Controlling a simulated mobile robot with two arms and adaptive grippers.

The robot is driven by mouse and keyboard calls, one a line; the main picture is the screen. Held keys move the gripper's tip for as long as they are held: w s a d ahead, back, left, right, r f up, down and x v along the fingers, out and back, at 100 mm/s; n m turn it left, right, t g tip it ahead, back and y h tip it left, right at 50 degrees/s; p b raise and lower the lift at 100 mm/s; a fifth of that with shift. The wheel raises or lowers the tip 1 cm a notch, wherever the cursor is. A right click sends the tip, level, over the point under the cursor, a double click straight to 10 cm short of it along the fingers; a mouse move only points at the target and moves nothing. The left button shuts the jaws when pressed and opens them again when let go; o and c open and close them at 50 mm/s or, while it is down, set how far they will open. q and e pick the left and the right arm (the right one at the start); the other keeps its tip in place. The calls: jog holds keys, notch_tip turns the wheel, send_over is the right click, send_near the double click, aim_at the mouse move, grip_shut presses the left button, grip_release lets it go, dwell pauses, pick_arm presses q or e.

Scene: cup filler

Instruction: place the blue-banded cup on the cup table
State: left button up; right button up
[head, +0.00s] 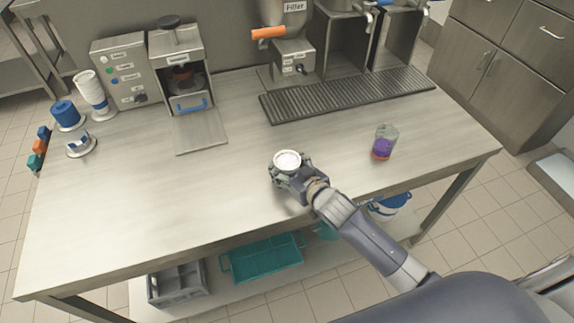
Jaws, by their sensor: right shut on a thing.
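My right gripper (289,174) is over the middle of the steel table (235,185), shut around a cup (287,159). The cup is upright, and I see mainly its white round top. The gripper hides its side, so no blue band shows on it. I cannot tell whether the cup touches the table or is held just above it. My left gripper is not in view. I cannot tell from any mark which surface is called the cup table.
A clear cup with purple and orange contents (384,147) stands right of my gripper. The filler (292,55), a drip grate (345,95) and a sealing machine (181,75) line the back. A white cup stack (90,88) stands at left. The table's front left is clear.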

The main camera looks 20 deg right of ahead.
jog(key=shift+f, duration=0.15)
jog(key=o, duration=1.2)
jog(key=shift+r, duration=0.2)
jog(key=b+v, duration=0.1)
jog(key=v, duration=1.1)
